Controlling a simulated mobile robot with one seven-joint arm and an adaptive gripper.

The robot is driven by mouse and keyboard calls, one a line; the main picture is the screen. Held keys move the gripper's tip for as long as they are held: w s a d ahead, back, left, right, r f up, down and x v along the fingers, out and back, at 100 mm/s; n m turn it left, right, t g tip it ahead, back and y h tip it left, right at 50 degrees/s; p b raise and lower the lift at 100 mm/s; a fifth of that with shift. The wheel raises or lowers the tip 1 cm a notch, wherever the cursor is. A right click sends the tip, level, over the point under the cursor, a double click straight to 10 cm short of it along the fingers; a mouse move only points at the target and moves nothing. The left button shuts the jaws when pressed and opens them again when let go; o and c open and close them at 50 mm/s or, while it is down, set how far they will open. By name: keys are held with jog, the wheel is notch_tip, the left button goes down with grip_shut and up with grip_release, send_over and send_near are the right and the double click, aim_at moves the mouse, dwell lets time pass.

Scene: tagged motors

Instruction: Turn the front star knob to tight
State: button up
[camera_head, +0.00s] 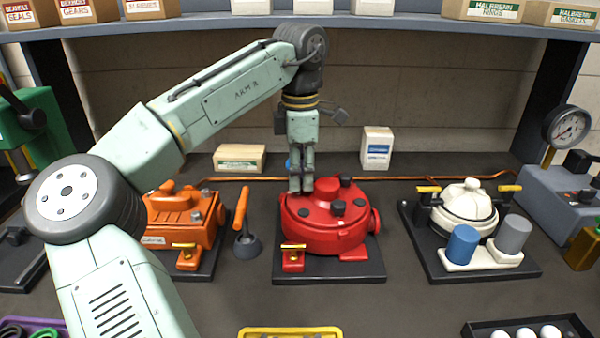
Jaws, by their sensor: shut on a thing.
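The red round motor (325,236) sits on a black base plate (330,273) in the middle of the bench. A dark knob (338,208) stands on the front of its top, and another dark knob (346,181) stands farther back. I cannot tell which knob is the front star knob. My gripper (301,188) points straight down at the upper left of the red motor, left of both visible knobs. Its fingers are shut on a small part there, which they hide. A yellow-handled red clamp (293,259) is at the plate's front left.
An orange motor (182,222) stands left, with an orange-handled tool (243,221) beside it. A white motor (465,208) with blue and grey cylinders stands right. A copper pipe (420,178) runs behind. A shelf with boxes spans the back.

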grip_shut()
